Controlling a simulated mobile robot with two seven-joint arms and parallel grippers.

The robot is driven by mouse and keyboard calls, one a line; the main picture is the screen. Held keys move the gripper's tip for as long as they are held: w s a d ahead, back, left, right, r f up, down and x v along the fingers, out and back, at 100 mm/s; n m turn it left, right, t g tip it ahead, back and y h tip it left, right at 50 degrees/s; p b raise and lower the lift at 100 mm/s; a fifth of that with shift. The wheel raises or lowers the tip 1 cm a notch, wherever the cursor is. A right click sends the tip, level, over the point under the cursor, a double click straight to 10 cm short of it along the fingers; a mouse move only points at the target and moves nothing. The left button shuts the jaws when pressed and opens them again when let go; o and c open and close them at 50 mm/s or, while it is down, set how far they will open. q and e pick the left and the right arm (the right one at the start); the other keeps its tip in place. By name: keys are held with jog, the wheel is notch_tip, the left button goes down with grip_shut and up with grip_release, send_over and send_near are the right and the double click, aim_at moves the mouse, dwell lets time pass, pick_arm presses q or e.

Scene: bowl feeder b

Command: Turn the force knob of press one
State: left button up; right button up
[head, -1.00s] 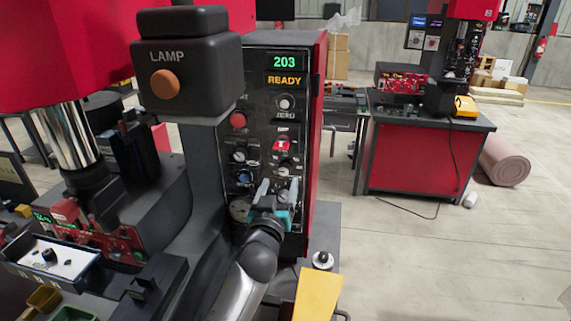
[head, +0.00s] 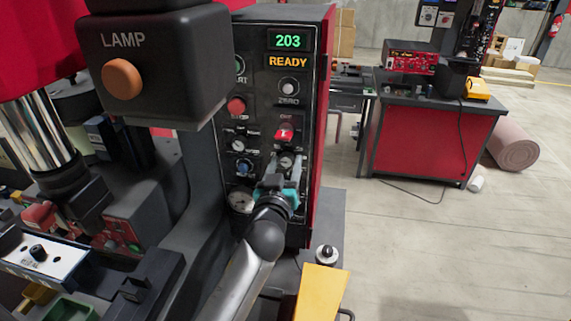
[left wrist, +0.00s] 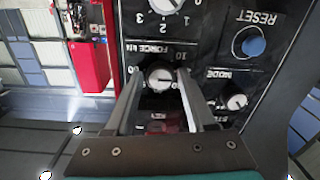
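The force knob is a round white-faced knob on the black control panel of the near red press. It shows under the label FORCE kN in the left wrist view (left wrist: 160,78), which is upside down, and in the head view (head: 286,162), partly behind the fingers. My left gripper (head: 282,176) is in front of it. In the left wrist view its two fingers (left wrist: 160,84) are apart, one on each side of the knob, with small gaps seeming to show. I cannot tell whether they touch it. My right gripper is not in view.
Close by on the panel are the red switch (head: 285,133), the MODE knob (left wrist: 236,100), the blue RESET button (left wrist: 254,46) and a gauge (head: 240,200). The lamp box (head: 155,65) juts out at upper left. A yellow panel (head: 320,293) stands below right. Open floor lies to the right.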

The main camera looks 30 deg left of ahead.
pick_arm(q)
grip_shut()
jog(key=shift+m, duration=0.3)
jog(key=m, duration=0.3)
jog(key=shift+m, duration=0.3)
jog(key=shift+m+p, duration=0.3)
jog(key=shift+m, duration=2)
jog(key=shift+o, duration=1.7)
grip_release()
